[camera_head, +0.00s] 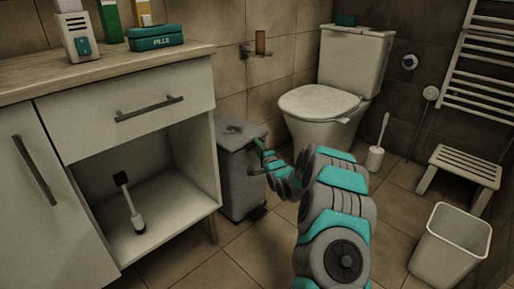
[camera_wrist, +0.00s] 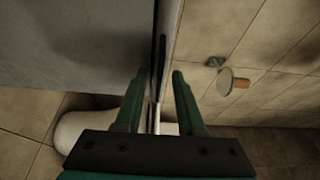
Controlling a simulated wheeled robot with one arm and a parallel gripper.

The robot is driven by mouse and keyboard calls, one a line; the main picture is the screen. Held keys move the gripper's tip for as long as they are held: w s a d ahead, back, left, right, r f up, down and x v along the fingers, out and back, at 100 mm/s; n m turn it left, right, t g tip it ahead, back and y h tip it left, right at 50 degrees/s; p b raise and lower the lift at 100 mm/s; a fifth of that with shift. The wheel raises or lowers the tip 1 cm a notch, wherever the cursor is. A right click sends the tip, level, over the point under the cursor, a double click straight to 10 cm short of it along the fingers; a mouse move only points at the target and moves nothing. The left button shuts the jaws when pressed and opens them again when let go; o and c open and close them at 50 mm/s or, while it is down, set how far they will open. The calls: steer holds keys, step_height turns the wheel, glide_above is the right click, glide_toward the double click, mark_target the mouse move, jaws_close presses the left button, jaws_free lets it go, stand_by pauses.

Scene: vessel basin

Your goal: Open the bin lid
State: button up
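The bin (camera_head: 240,180) is a grey upright box on the floor, right of the cabinet. Its lid (camera_head: 238,132) lies flat on top and looks closed. My gripper (camera_head: 262,158) is at the bin's right side, near the lid's height. In the wrist view, my gripper (camera_wrist: 159,72) has its two green fingers apart. The grey bin wall (camera_wrist: 75,45) fills the upper left, and the narrow lid edge (camera_wrist: 171,28) runs beside a dark seam between the fingertips. I cannot tell whether a finger touches the bin.
The cabinet (camera_head: 140,107) with an open compartment stands close left of the bin. The toilet (camera_head: 320,105) is behind and right of my gripper. A toilet brush (camera_head: 376,155), a stool (camera_head: 460,170) and an open white basket (camera_head: 450,245) are at the right.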

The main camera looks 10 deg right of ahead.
jaws_close()
stand_by(0.3)
stand_by(1.2)
